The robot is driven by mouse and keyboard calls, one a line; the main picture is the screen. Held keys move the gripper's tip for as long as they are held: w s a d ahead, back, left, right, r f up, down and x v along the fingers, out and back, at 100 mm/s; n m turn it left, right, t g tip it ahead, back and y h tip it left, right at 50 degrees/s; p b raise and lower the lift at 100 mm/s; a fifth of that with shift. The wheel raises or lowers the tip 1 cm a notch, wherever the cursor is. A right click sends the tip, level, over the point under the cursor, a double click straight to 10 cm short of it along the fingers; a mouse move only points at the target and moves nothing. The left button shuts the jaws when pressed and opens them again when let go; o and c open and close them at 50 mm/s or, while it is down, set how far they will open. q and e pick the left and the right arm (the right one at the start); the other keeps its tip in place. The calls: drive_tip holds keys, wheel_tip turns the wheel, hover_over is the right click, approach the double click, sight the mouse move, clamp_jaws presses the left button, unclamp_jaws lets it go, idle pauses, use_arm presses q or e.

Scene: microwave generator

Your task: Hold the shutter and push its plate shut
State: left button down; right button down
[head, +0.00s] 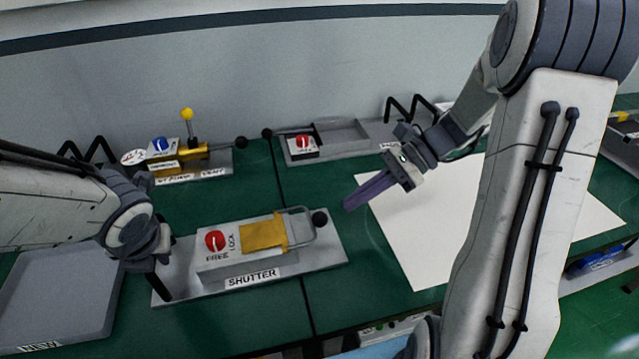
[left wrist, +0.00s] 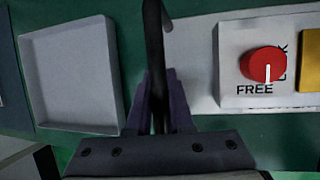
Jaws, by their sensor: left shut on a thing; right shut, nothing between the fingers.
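The shutter (head: 270,252) is a grey base with a raised box, a red knob (head: 214,240) beside the words FREE and LOCK, and a yellow plate (head: 263,233). A metal loop and black ball stand at its right end. In the left wrist view the red knob (left wrist: 263,64) has its white mark toward FREE. My left gripper (left wrist: 158,105) is shut on a black bar handle (left wrist: 154,40) at the shutter's left end; in the head view its fingers are mostly hidden by the wrist. My right gripper (head: 366,192) is shut and empty, right of and beyond the shutter.
A grey tray (head: 30,318) lies left of the shutter. Behind stand a device with a yellow-knobbed lever (head: 187,115) and another with a red knob (head: 302,142). A white sheet (head: 455,215) lies on the green table to the right, under my right arm.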

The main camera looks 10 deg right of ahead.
use_arm(q)
drive_tip(key=shift+s+f, duration=0.1)
drive_tip(key=c, duration=0.7)
unclamp_jaws()
drive_tip(key=shift+c, duration=0.2)
use_arm(e)
drive_tip(key=v, duration=1.1)
drive_tip(key=shift+d+r, duration=0.2)
drive_tip(key=shift+d, duration=0.05)
